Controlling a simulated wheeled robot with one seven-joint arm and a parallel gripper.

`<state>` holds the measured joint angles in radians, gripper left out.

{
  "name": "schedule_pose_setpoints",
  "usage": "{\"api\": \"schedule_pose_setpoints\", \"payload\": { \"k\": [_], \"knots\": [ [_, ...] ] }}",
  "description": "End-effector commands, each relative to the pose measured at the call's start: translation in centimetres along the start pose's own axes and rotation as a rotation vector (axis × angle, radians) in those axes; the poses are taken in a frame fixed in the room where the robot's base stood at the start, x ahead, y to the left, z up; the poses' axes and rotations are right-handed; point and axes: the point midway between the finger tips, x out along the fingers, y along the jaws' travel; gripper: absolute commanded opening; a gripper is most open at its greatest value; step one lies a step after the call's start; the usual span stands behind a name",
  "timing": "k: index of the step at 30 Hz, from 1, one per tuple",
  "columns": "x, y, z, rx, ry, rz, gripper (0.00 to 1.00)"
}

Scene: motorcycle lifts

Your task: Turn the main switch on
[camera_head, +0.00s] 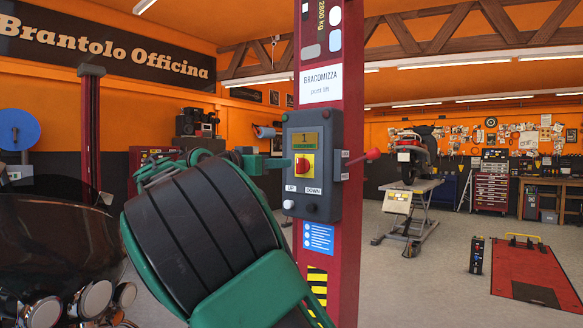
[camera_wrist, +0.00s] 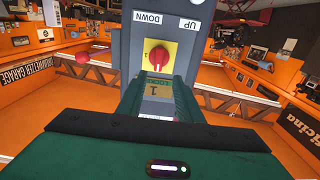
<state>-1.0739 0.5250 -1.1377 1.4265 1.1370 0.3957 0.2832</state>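The main switch is a red rotary knob on a yellow plate (camera_head: 305,164), on the front of a grey control box (camera_head: 326,190). The box is mounted on a red lift post. In the wrist view the picture is upside down, and the red knob (camera_wrist: 159,56) shows just beyond my fingertips. My gripper (camera_head: 282,162) reaches in from the left, close to the knob. In the wrist view my green fingers (camera_wrist: 160,77) are apart, with the box's label visible between them. They do not hold the knob; whether they touch it I cannot tell.
UP and DOWN buttons (camera_head: 289,204) sit below the knob, and a red-tipped lever (camera_head: 372,154) sticks out right of the box. A motorcycle (camera_head: 70,250) stands close at left.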

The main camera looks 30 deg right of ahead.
Motion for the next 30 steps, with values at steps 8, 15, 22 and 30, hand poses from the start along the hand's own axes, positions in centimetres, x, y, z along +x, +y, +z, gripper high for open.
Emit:
{"api": "schedule_pose_setpoints", "payload": {
  "k": [8,15,22,30],
  "knots": [
    [5.4,0.3,0.1,-0.001,-0.002,0.008,0.33],
    [8.4,0.4,0.1,-0.002,-0.003,0.007,0.33],
    [9.3,0.4,0.1,-0.001,-0.004,0.005,0.33],
    [9.3,0.4,0.1,-0.001,-0.004,0.005,0.16]
  ]
}}
